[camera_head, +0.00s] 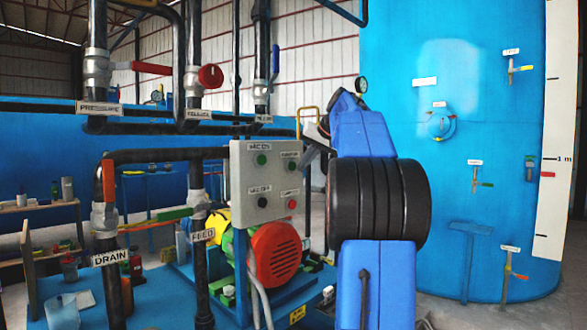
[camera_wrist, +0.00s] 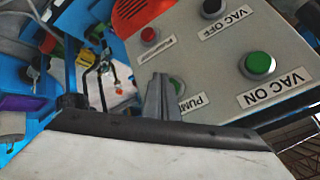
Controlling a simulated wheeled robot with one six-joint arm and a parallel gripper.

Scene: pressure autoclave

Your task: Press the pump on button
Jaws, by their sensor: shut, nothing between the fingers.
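The grey control box (camera_head: 274,185) stands in the middle of the head view, with labelled buttons on its face. The green pump on button (camera_head: 292,166) is at its upper right. In the wrist view that green button (camera_wrist: 177,85) is mostly hidden behind my fingers, beside a partly covered "PUMP" label. My gripper (camera_wrist: 160,78) is shut and empty, with its tip over or just in front of the button. I cannot tell whether it touches. In the head view my gripper (camera_head: 308,157) is at the box's right edge, largely seen from the side.
The green vac on button (camera_wrist: 258,65), black vac off button (camera_wrist: 213,8) and red button (camera_wrist: 149,34) sit close around. Pipes with valves (camera_head: 103,215) stand left of the box. A red-ended motor (camera_head: 275,253) is below it. A large blue tank (camera_head: 465,130) stands at the right.

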